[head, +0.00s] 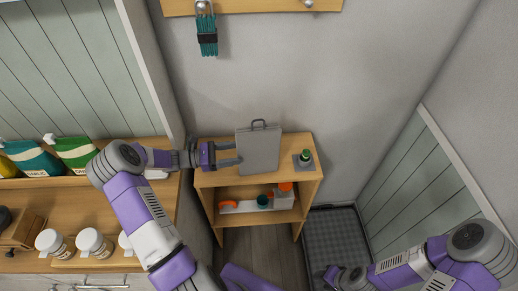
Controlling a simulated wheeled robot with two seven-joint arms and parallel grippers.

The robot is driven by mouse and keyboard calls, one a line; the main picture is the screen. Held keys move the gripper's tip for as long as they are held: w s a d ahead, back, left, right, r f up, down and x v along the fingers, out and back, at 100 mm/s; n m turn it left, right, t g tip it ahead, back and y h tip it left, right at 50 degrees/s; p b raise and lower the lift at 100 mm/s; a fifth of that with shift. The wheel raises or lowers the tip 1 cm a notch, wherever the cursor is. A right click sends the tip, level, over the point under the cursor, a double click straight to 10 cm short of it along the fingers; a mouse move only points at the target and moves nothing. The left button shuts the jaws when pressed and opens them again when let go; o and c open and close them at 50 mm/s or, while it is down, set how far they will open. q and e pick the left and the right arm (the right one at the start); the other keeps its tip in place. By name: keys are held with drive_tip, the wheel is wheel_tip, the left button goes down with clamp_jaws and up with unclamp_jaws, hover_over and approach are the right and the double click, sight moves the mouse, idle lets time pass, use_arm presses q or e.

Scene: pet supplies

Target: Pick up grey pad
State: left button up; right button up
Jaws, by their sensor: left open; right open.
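A flat grey pad (259,152) with a dark handle on top stands upright, leaning slightly, on the small wooden shelf unit (307,176). My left gripper (238,154) is open at the pad's left edge, its fingers pointing right. I cannot tell whether the fingers touch the pad or sit in front of it. My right gripper (332,278) is low at the lower right, over the edge of the floor tray, well away from the pad.
A green-capped bottle (307,155) on a small grey square stands right of the pad. The lower shelf holds an orange item (228,204), a teal cup (263,201) and an orange-topped box (284,196). A dark tray (336,243) lies on the floor.

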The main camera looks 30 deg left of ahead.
sight(251, 152)
use_arm(q)
drive_tip(key=x, duration=0.7)
drive_tip(key=shift+w+f, duration=0.1)
drive_tip(key=shift+f, duration=0.25)
drive_tip(key=c, duration=1.2)
